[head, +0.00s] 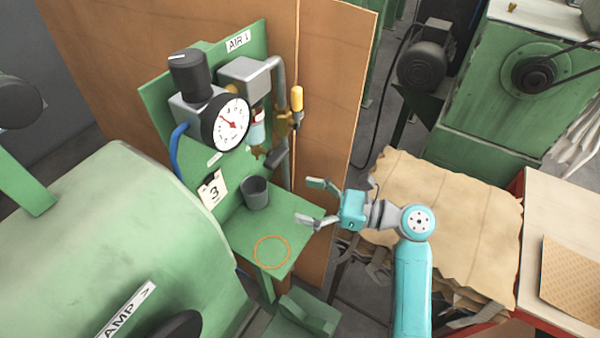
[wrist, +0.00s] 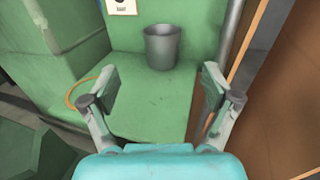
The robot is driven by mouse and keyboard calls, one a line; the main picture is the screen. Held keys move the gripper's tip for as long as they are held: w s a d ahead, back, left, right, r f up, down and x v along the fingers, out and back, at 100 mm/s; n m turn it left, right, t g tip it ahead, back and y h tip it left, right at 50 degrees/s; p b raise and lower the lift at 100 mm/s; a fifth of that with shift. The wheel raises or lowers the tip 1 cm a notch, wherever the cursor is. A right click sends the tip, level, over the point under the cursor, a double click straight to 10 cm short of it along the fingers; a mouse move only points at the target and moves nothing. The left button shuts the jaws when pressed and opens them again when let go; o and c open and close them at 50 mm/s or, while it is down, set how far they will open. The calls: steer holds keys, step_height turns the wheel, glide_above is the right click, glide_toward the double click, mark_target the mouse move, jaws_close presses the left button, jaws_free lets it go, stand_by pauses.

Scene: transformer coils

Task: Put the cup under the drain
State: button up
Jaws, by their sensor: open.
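A dark grey cup (head: 256,194) stands upright at the back of a small green shelf (head: 300,212). The cup also shows in the wrist view (wrist: 161,47), beyond my fingertips and roughly centred between them. My gripper (head: 311,202) is open and empty, at the right edge of the shelf, with a gap between it and the cup. It also shows in the wrist view (wrist: 158,80). A brass drain (head: 257,152) appears under the filter bowl (head: 257,130), above the cup; from this angle I cannot tell whether they line up.
An orange ring (head: 272,252) marks the shelf's front part, which is otherwise bare. A pressure gauge (head: 227,122), blue hose and pipe (head: 281,95) are on the green panel. A brown board (head: 330,90) stands behind. A large green cylinder (head: 120,235) is left.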

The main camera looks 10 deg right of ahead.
mark_target(260, 189)
steer(key=shift+w, duration=0.2)
steer(key=x, duration=1)
steer(key=shift+w+a, duration=0.2)
steer(key=shift+a, duration=0.15)
steer(key=shift+c, duration=0.2)
steer(key=c, duration=1.2)
